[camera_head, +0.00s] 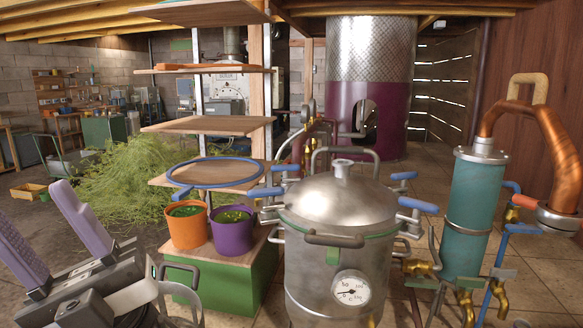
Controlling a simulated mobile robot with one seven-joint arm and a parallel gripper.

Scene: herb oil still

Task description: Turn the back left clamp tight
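The steel still pot (335,250) stands right of centre with its domed lid (338,205) on. Several blue-handled clamps sit around the lid's rim. The back left clamp (285,168) shows its blue handle at the far left of the rim, pointing left. The front left clamp (266,192) is just below it, also pointing left. How tight either one is cannot be told. My gripper (32,203) is at the lower left with its two purple-padded fingers wide apart and empty. It is well left of the pot and touches no clamp.
An orange pot (187,230) and a purple pot (231,235) of herbs stand on a green stand (215,285) between gripper and still. A blue ring (213,184) is above them. Wooden shelves (208,125) rise behind. A teal condenser (472,215) with copper pipe is at right.

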